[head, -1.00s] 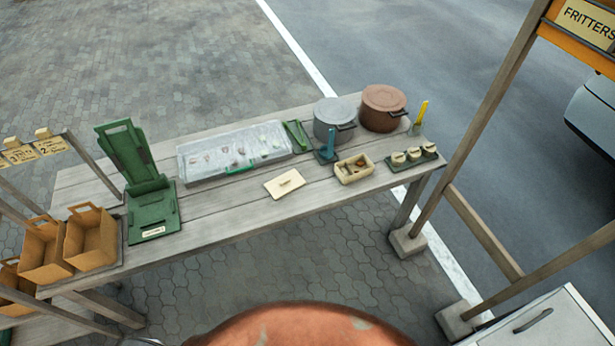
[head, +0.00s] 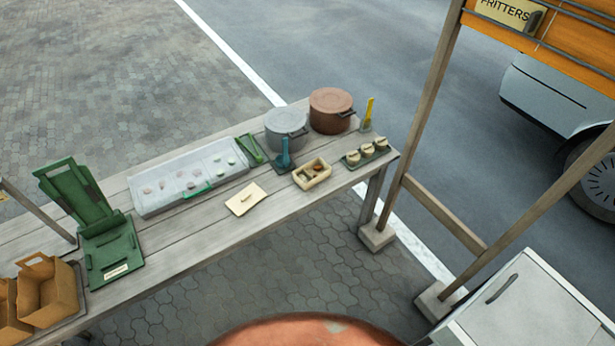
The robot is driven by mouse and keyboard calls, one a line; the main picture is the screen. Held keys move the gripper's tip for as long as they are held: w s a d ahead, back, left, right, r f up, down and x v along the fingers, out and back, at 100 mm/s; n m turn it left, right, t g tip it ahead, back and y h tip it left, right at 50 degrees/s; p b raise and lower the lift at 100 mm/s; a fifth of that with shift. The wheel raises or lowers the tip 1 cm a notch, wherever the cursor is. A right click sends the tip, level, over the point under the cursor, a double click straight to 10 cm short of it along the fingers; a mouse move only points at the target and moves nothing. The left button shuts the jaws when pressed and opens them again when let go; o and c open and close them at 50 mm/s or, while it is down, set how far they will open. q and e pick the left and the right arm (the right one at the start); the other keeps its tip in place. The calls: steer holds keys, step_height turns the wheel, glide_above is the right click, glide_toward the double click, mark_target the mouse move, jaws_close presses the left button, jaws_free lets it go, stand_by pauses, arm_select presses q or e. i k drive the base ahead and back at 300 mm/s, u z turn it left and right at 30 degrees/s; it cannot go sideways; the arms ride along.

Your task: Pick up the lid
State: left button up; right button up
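A flat cream lid (head: 246,199) with a small raised handle lies on the wooden table near its front edge. To its right stands an open cream box (head: 312,174) with small items in it, the lid apart from it. Behind the box are a grey pot (head: 286,130) and a brown pot (head: 331,112), each with its top covered. Neither of my grippers shows in the head view.
The table (head: 170,249) also bears a clear-covered tray (head: 150,205), a green folding press (head: 108,245), a blue-handled tool (head: 285,157) and several small cream pots (head: 367,151). Brown baskets (head: 48,290) stand at left. A wooden post (head: 425,110) and white cabinet (head: 520,310) are at right.

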mark_target(241, 202)
steer(key=u, duration=0.2)
steer(key=i, duration=0.65)
steer(key=u, duration=1.1)
